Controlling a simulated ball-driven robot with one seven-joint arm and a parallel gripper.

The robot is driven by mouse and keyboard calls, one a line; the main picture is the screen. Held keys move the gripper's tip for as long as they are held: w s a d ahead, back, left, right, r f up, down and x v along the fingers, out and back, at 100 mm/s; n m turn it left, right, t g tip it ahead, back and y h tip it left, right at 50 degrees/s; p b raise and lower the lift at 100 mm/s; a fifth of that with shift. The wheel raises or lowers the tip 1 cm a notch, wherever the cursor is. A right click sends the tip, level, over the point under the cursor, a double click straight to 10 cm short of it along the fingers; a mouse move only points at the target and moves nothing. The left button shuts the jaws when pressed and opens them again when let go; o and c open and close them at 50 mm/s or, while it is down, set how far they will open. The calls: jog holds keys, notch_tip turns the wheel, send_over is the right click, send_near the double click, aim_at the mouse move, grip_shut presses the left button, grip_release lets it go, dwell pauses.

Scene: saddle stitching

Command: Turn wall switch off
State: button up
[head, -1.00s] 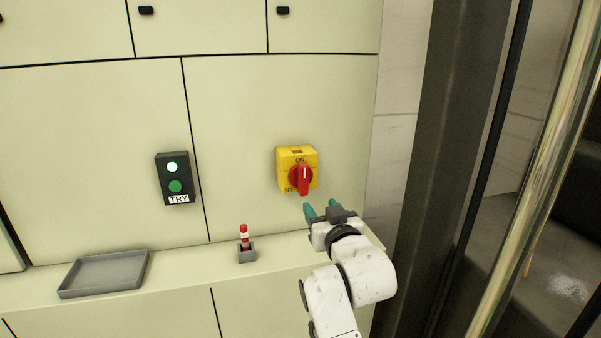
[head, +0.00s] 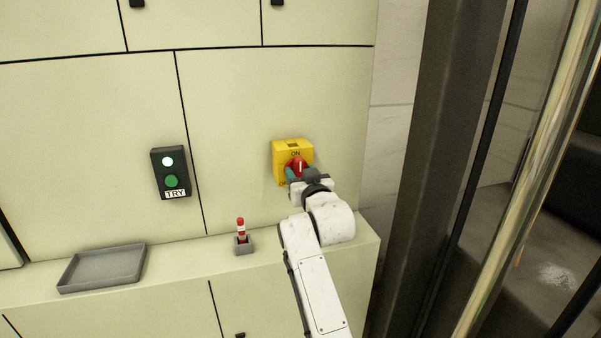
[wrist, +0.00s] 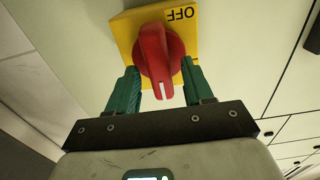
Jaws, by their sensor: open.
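The wall switch is a yellow box (head: 280,148) on the pale panel, with a red rotary knob (head: 298,164) on its front. In the wrist view the red knob (wrist: 158,55) sits in front of the yellow plate (wrist: 128,25), with OFF printed upside down at the upper right. My gripper (head: 297,174) is at the knob, open. In the wrist view its teal fingers (wrist: 160,86) stand on either side of the knob's handle; I cannot tell whether they touch it. The knob's lower part is hidden in the head view.
A black TRY box (head: 171,173) with a lit white lamp and a green button hangs to the left. On the ledge are a grey tray (head: 102,267) and a small grey holder (head: 243,247) with a red-and-white piece. A dark post (head: 425,150) stands right.

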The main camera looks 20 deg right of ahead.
jog(key=shift+w, duration=0.3)
grip_shut()
dwell(0.4)
